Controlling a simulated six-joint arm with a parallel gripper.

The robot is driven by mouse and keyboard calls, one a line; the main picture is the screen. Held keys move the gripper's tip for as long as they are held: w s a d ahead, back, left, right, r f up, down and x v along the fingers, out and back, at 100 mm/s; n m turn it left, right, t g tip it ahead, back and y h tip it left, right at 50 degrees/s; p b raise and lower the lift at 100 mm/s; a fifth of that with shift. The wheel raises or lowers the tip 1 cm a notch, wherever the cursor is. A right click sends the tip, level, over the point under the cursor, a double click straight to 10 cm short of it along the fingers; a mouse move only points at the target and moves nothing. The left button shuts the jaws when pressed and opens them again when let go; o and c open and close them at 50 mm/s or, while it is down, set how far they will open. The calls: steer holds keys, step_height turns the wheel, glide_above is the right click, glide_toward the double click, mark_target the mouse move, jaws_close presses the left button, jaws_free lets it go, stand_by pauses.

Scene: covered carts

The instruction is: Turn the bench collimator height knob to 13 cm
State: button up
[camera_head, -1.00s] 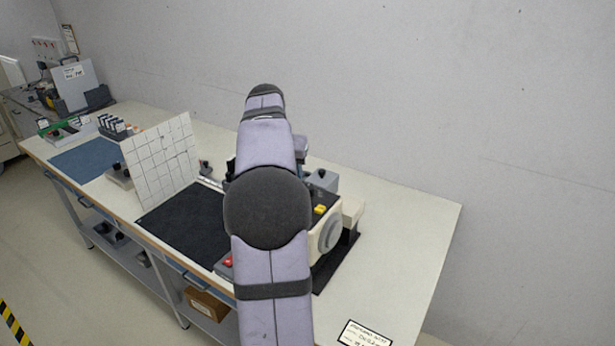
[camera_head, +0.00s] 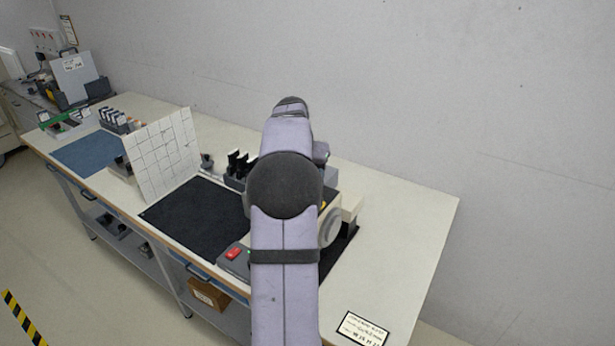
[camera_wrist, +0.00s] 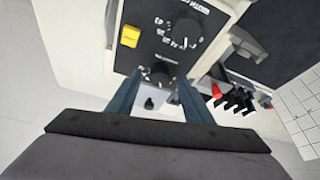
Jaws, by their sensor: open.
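In the wrist view, my gripper (camera_wrist: 159,80) is open, its two dark blue fingers pointing at the device's black control panel (camera_wrist: 150,45). A larger dark knob (camera_wrist: 187,31) with white scale marks around it sits on the panel, beyond the fingertips. A smaller dark knob (camera_wrist: 160,70) lies between the fingertips; contact cannot be told. The panel lettering and the set value are too small to read, so I cannot tell which knob is the height knob. In the head view, my arm hides the gripper and most of the beige device (camera_head: 331,229).
A yellow button (camera_wrist: 130,36) is on the panel near the left finger. In the head view, a box with a red button (camera_head: 233,253) stands left of my arm. A gridded board (camera_head: 165,150) stands beside a black mat (camera_head: 195,222). The bench's right end is mostly clear.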

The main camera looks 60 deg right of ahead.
steer(key=shift+d+f, duration=0.2)
steer(key=shift+f, duration=0.3)
steer(key=c, duration=1.1)
steer(key=shift+o, duration=0.2)
steer(key=shift+n, duration=0.3)
steer(key=shift+s+d+n+t+y+p, duration=0.15)
steer(key=shift+n+t, duration=0.3)
steer(key=shift+n, duration=0.65)
steer(key=shift+w+a+n+t+y+p, duration=0.1)
steer(key=shift+n+t+y+p, duration=0.25)
steer(key=shift+n, duration=0.75)
steer(key=o, duration=1.1)
steer(key=shift+c, duration=0.2)
